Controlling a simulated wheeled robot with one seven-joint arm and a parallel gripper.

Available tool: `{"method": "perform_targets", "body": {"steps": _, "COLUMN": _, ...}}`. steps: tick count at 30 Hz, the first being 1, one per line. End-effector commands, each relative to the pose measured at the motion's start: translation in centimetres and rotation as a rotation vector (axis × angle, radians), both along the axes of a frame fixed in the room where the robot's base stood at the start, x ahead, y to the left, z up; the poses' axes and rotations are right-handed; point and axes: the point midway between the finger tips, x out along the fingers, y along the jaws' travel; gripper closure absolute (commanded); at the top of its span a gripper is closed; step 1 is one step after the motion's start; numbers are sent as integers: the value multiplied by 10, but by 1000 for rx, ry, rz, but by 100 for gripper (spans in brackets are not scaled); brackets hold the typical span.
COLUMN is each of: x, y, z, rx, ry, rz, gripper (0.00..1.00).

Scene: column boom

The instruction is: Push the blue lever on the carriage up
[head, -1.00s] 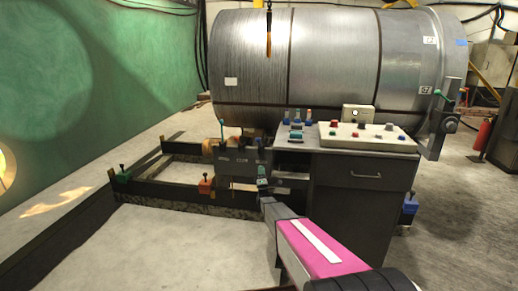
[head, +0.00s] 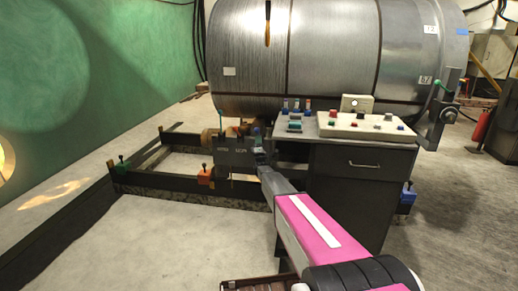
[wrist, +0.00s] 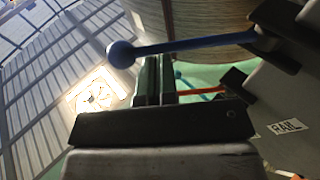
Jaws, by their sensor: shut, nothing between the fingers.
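The dark carriage (head: 236,158) sits on the rails left of the console in the head view. In the wrist view the blue lever (wrist: 190,46) sticks out from a dark mount at the upper right, with its round blue knob (wrist: 122,53) at the left end. My gripper (wrist: 153,68) is shut and empty. Its fingertips lie against or very close to the lever's rod, just right of the knob; I cannot tell whether they touch. In the head view my gripper (head: 259,143) is at the carriage's right side and hides part of it.
The control console (head: 362,165) stands close to the right of my arm. A big steel drum (head: 330,55) is behind. In the wrist view a red rod (wrist: 203,91) and a RAIL label (wrist: 285,128) are right of the fingers. Floor (head: 130,240) is clear at left.

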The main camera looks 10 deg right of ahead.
Motion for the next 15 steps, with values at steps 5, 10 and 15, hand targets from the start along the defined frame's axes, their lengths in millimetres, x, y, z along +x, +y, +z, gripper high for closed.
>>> {"method": "perform_targets", "body": {"steps": 5, "x": 9, "y": 0, "z": 9, "rx": 0, "ry": -1, "rz": 0, "gripper": 100}}
{"method": "perform_targets", "body": {"steps": 10, "x": 10, "y": 0, "z": 11, "rx": 0, "ry": 0, "rz": 0, "gripper": 100}}
{"method": "perform_targets", "body": {"steps": 15, "x": 10, "y": 0, "z": 11, "rx": 0, "ry": 0, "rz": 0, "gripper": 100}}
